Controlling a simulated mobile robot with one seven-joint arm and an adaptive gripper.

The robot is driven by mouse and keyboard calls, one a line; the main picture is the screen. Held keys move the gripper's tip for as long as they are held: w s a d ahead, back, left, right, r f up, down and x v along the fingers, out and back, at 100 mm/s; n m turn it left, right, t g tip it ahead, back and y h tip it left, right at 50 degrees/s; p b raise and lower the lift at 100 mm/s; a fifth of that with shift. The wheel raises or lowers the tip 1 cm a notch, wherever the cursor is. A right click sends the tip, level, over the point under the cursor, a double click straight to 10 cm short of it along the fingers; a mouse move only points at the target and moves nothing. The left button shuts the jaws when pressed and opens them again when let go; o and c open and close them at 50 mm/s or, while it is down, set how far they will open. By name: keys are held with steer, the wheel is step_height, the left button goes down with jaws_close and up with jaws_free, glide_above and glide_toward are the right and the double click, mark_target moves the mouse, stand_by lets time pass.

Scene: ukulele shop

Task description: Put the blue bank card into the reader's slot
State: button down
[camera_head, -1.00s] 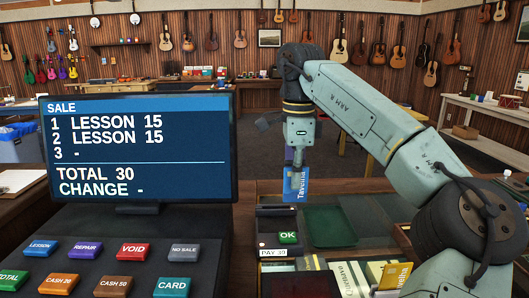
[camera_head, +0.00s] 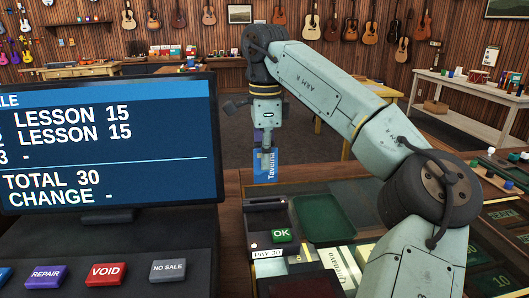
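The blue bank card (camera_head: 267,168) hangs upright below my gripper (camera_head: 265,148), its printed name running vertically. My gripper is shut on its upper edge. The card reader (camera_head: 268,222) stands on the counter below, a dark box with a green OK key (camera_head: 282,236) and a display reading PAY 30. The card is above the reader's far end.
A sale screen (camera_head: 105,150) and its key panel stand at the left, close to the reader. A green tray (camera_head: 320,220) lies right of the reader. An open cash drawer (camera_head: 490,235) is at the right. A white table (camera_head: 470,105) stands behind.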

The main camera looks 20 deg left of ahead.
mark_target(265, 174)
steer(key=shift+f, duration=2.1)
steer(key=shift+f+b, duration=0.7)
steer(key=shift+f, duration=1.15)
steer(key=c, duration=1.7)
jaws_free()
steer(key=shift+r, duration=0.1)
step_height(265, 174, up, 12)
steer(key=shift+f, duration=0.1)
